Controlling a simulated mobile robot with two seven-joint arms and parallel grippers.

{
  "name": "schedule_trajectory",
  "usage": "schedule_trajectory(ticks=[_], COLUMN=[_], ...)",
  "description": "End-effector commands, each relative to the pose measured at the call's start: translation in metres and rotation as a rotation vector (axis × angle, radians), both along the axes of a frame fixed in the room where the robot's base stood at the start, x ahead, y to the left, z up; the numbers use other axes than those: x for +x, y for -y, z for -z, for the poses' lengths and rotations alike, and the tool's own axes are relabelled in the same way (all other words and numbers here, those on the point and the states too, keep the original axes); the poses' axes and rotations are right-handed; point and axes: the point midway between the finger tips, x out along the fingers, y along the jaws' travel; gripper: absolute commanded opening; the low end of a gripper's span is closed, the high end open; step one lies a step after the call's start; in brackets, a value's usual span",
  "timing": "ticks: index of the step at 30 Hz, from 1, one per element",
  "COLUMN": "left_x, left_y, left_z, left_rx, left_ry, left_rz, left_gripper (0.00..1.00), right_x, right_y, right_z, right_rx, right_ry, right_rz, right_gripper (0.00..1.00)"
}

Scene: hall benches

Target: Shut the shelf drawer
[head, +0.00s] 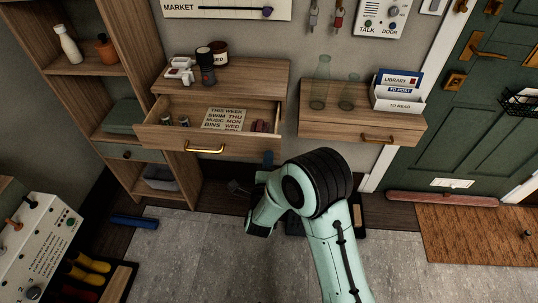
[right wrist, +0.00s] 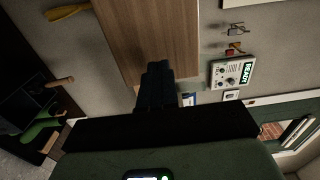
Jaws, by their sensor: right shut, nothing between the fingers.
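The wooden wall shelf (head: 262,72) has its drawer (head: 232,145) pulled well out, with a brass handle (head: 205,148) on the front. Inside the drawer lie a printed notice (head: 226,119) and small items at both sides. My right gripper (head: 268,159) is shut and empty, near the drawer's right front corner and partly hidden by my wrist. I cannot tell whether it touches the drawer. In the right wrist view the shut fingers (right wrist: 158,75) overlap a wooden panel (right wrist: 150,35). My left gripper is not in view.
A torch (head: 206,68), a mug and a white object stand on the shelf. At right, a second shelf with a closed drawer (head: 350,132) holds glass bottles and a letter rack (head: 398,92). A bookcase (head: 90,85) stands at left, a green door (head: 490,120) at right.

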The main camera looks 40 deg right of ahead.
Motion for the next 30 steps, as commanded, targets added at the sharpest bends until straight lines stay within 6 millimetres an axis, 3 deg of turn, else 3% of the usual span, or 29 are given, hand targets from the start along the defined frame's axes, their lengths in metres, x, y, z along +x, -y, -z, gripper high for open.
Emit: schedule_trajectory(ticks=[6,20,26,30], left_x=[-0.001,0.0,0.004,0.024], left_y=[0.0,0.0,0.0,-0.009], left_z=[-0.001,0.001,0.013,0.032], left_rx=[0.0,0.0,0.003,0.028], left_ry=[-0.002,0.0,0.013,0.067], left_rz=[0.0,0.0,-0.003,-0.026], left_gripper=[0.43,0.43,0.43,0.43], right_x=[0.01,0.013,0.027,0.046], right_y=[0.012,0.015,0.033,0.056], right_z=[0.0,0.001,0.003,0.004], right_rx=[0.0,0.0,-0.002,-0.002], right_ry=[-0.001,0.0,0.003,0.003], right_rz=[0.001,0.001,0.003,0.003], right_gripper=[0.0,0.0,0.0,0.0])
